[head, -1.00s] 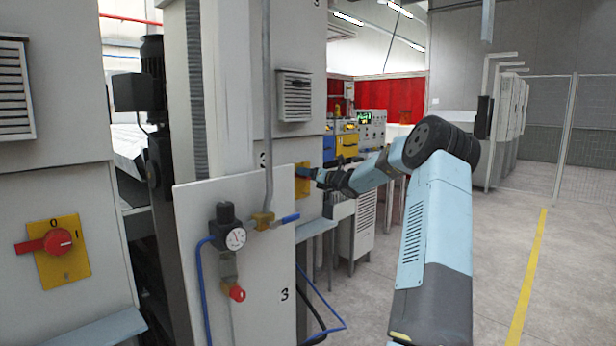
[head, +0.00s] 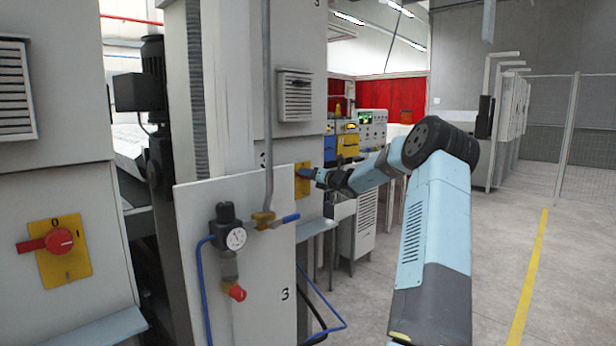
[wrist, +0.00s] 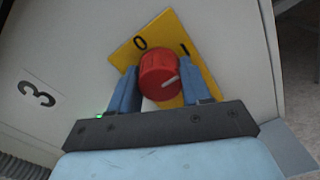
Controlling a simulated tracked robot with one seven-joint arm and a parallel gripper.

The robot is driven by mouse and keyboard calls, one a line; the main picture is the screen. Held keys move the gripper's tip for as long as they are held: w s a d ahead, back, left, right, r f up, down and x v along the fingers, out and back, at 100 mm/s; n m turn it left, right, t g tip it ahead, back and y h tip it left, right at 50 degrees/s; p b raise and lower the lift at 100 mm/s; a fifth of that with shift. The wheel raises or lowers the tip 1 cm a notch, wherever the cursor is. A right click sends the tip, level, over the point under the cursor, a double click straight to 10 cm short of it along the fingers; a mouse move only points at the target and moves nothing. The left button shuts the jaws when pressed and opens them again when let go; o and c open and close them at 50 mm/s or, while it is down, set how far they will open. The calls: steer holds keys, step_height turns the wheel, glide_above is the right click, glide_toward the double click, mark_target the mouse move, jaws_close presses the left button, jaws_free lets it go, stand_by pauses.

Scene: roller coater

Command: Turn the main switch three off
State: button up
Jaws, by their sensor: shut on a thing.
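The switch with the label 3 beside it has a red round knob (wrist: 158,75) on a yellow plate (wrist: 172,25) marked 0 and 1. The white line on the knob points to the right, on the side of the 1 and away from the 0. My gripper (wrist: 159,72) is shut on the knob, one blue finger on each side. The knob is hidden there.
A white panel (head: 265,260) with a gauge (head: 235,238) and blue hoses stands in front of the cabinet. Another red switch (head: 59,241) on a yellow plate is at left. A grey ledge (head: 318,228) juts out below my gripper. Open floor lies to the right.

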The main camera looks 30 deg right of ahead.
steer(key=shift+n, duration=0.3)
steer(key=n, duration=0.2)
steer(key=shift+n, duration=0.3)
steer(key=n, duration=1)
steer(key=shift+a+n, duration=0.1)
steer(key=shift+n, duration=0.3)
steer(key=n, duration=0.3)
steer(key=shift+f+n, duration=0.15)
steer(key=shift+n, duration=0.15)
steer(key=shift+a, duration=0.1)
steer(key=shift+f+n, duration=0.15)
steer(key=shift+n, duration=0.15)
steer(key=o, duration=1)
steer(key=shift+o, duration=0.3)
steer(key=shift+r, duration=0.2)
